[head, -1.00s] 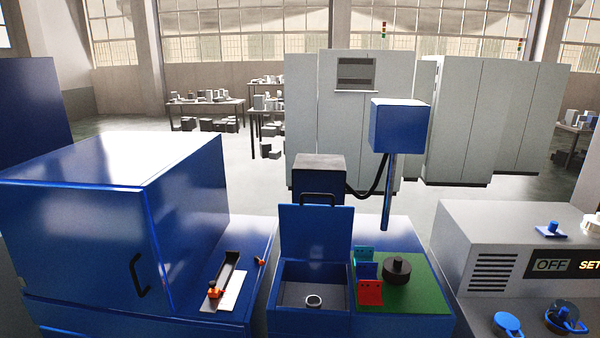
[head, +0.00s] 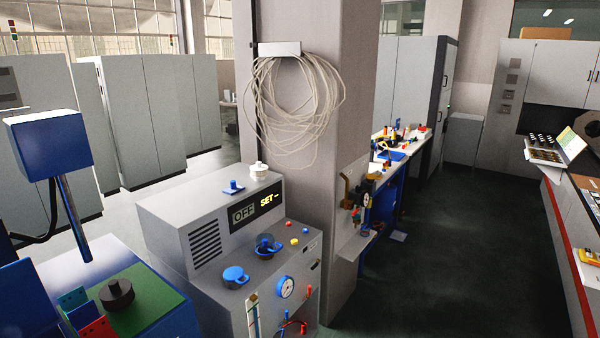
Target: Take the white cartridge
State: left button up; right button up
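A small white round piece with a knob (head: 259,171) stands on top of the grey machine (head: 180,215), near its back right corner. It may be the white cartridge; at this size I cannot tell for sure. A blue piece with a flat base (head: 233,187) sits to its left on the same top. Neither of my grippers is in view, and nothing is seen touching the white piece.
The machine's front ledge carries a blue lid (head: 235,277), a dark port with a blue cap (head: 267,246) and a gauge (head: 286,287). A black round part (head: 116,293) sits on a green plate at left. A pillar (head: 350,100) with coiled cable stands behind. Open floor (head: 470,250) lies right.

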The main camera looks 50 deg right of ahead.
aim_at(260, 170)
jog(key=z, duration=2.05)
jog(key=i, duration=1.05)
jog(key=z, duration=0.55)
jog(key=i, duration=1.05)
jog(key=u, duration=1.05)
jog(key=i, duration=0.95)
jog(key=u, duration=1)
